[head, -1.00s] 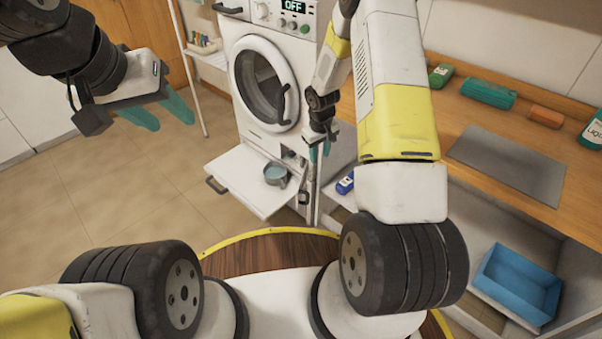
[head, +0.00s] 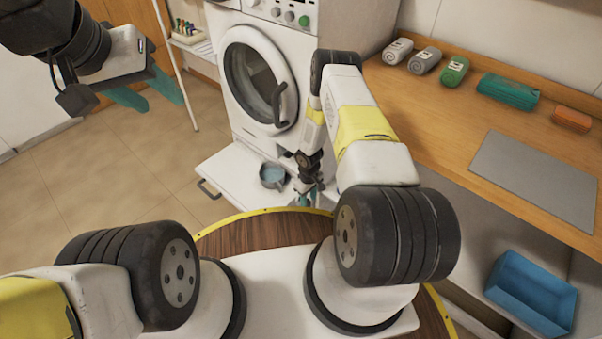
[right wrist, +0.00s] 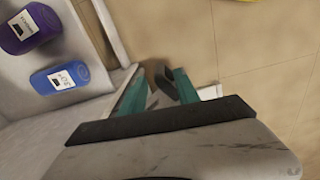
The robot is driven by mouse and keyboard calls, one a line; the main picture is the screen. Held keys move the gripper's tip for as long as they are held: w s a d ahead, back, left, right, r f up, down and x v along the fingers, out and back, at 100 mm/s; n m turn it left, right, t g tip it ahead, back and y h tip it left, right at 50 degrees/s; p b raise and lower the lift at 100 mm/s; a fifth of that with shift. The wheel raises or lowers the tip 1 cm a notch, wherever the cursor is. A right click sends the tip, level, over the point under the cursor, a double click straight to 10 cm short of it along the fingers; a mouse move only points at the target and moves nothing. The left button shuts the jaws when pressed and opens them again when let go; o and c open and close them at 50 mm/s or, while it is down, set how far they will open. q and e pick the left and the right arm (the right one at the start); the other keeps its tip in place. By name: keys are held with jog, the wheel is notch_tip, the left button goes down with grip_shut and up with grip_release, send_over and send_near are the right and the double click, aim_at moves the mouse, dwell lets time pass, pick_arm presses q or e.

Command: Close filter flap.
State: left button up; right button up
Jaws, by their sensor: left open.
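The white filter flap (head: 228,165) at the foot of the washing machine (head: 258,95) is folded down and open. A dark handle (head: 208,189) sits at its front left. A small grey pan (head: 272,176) is at the flap's right part, by the machine. My right gripper (head: 309,196) points down just right of the flap, apart from the pan. In the right wrist view its teal fingers (right wrist: 160,92) are apart, with a blurred dark shape (right wrist: 165,82) beyond or between them. I cannot tell whether they touch it. My left gripper (head: 147,92) is open and empty at upper left.
The round washer door (head: 260,82) is shut. A wooden counter (head: 450,130) with rolled towels stands at right, a blue bin (head: 530,290) below it. The floor at left is clear.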

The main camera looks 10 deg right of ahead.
aim_at(308, 203)
jog(key=shift+f, duration=2.2)
grip_shut()
jog(key=shift+w+r, duration=0.1)
